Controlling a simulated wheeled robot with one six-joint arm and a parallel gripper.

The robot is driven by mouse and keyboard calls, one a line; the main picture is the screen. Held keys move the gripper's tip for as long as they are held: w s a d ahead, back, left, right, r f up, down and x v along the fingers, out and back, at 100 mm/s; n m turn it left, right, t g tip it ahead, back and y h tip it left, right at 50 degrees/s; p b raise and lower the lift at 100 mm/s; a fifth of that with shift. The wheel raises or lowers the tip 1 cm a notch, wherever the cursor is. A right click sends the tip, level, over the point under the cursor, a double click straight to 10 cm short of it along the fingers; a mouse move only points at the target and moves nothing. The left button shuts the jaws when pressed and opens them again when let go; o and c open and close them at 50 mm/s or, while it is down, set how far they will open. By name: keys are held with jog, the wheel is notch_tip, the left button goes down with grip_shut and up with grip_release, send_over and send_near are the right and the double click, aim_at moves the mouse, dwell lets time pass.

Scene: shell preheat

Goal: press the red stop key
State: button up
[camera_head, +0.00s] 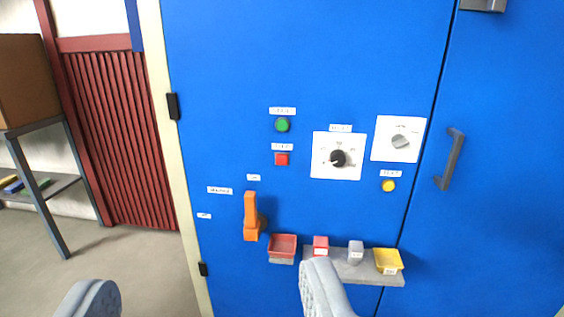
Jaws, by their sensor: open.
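My gripper (205,290) is open and empty. Its two grey fingers show at the bottom of the view, one at lower left and one at lower middle. The fingers are apart from the cabinet and lower in the picture than the red key. Nothing hides the key.
An orange lever (251,215) sticks out below the key. A red tray (283,247) and a grey shelf (350,270) with small blocks and a yellow tray (388,260) jut out lower down. Two dials, a yellow button (388,186) and a door handle (450,160) are to the right.

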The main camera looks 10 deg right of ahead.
grip_shut()
dwell(1.5)
